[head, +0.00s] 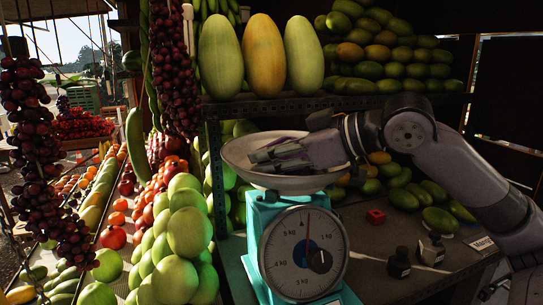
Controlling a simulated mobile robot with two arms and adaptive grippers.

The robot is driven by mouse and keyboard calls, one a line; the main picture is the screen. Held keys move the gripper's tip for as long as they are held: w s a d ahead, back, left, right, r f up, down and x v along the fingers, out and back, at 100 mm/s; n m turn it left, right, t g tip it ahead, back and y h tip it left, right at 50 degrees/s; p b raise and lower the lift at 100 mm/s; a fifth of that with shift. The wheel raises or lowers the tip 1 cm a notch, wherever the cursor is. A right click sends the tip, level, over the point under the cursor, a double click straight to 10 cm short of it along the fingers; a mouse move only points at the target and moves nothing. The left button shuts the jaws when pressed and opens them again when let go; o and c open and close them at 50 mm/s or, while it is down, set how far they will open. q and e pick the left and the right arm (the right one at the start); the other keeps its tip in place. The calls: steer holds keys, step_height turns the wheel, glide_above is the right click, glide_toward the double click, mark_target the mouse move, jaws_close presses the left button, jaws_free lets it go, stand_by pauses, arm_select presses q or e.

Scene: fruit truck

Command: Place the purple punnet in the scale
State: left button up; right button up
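The scale (301,250) is turquoise with a round white dial, and stands at the centre front. Its wide pale pan (238,158) sits on top. My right arm comes in from the right, and my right gripper (268,157) is over and partly inside the pan, with its fingers pointing left. A faint purple patch shows among the fingers; I cannot tell whether it is the purple punnet or part of the gripper. No punnet is clearly visible elsewhere. The pan's near rim and the gripper hide the pan's floor. My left gripper is not in view.
Three large melons (264,55) stand on the shelf above the pan. Green mangoes (400,70) are piled behind. A red block (376,216) and dark weights (399,263) lie on the counter right of the scale. Round green fruit (188,232) crowds the left; grapes (30,130) hang there.

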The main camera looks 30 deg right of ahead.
steer(key=shift+r, duration=0.1)
steer(key=shift+r+p, duration=0.25)
steer(key=shift+p, duration=0.05)
steer(key=shift+r+p, duration=0.4)
steer(key=b+v, duration=0.2)
steer(key=v, duration=0.1)
steer(key=b+v, duration=0.1)
steer(key=shift+s+d+f+b, duration=0.2)
steer(key=shift+s+f+b, duration=0.05)
steer(key=shift+f+b, duration=0.1)
steer(key=v, duration=0.2)
steer(key=b+v, duration=0.1)
steer(key=v, duration=0.1)
steer(key=b+v, duration=0.1)
steer(key=v, duration=0.1)
steer(key=shift+s+r, duration=0.15)
steer(key=shift+r, duration=0.2)
steer(key=shift+s+d+r, duration=0.25)
steer(key=shift+s+r, duration=0.05)
steer(key=shift+s, duration=0.15)
